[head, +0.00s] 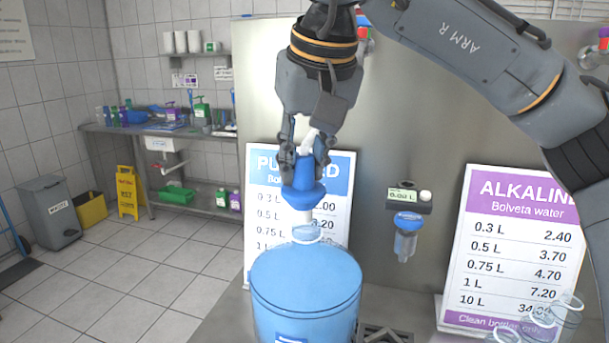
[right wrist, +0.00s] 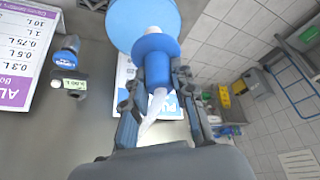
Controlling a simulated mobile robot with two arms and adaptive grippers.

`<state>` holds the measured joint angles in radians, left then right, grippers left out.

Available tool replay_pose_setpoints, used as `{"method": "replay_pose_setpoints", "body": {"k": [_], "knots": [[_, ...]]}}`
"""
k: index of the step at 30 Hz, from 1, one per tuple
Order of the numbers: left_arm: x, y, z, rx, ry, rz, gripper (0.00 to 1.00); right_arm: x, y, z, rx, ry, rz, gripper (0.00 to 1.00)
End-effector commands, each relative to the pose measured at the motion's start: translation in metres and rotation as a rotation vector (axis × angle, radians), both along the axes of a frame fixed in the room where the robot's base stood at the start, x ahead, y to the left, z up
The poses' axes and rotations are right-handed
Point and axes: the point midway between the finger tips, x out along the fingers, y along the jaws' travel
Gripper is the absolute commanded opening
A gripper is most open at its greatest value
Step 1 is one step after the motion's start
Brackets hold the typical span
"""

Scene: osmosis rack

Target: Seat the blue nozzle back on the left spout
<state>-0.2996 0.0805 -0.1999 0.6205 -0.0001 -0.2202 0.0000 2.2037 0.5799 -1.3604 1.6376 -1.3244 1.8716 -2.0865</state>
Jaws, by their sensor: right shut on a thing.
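The blue nozzle (head: 303,192) is held between the fingers of my right gripper (head: 304,160), which is shut on it. Its wide blue flange faces down and a white piece shows below it, above the mouth of a large blue bottle. In the right wrist view the nozzle (right wrist: 155,48) sits between the fingertips (right wrist: 158,90), with a slanted white tube (right wrist: 152,112) coming out toward the palm. Behind my right arm a red and blue fitting (head: 363,28) shows in part; I cannot tell if it is the left spout. My left gripper is not in view.
The blue bottle (head: 305,285) stands below the nozzle. A price board (head: 262,215) is behind it and an alkaline board (head: 515,255) is right. A meter (head: 408,197) with a blue-capped filter (head: 407,235) is on the steel panel. Clear glasses (head: 568,310) stand front right.

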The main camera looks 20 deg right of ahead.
Motion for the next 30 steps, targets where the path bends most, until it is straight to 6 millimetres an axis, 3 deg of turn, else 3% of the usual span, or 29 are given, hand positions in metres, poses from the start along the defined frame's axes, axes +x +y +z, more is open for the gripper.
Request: {"method": "replay_pose_setpoints", "body": {"k": [6,30], "knots": [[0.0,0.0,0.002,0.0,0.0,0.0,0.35,-0.013,0.004,0.011,0.0,0.0,0.0,0.0],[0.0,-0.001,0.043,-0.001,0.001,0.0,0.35,-0.013,0.005,0.048,0.001,0.0,0.0,0.0]]}}
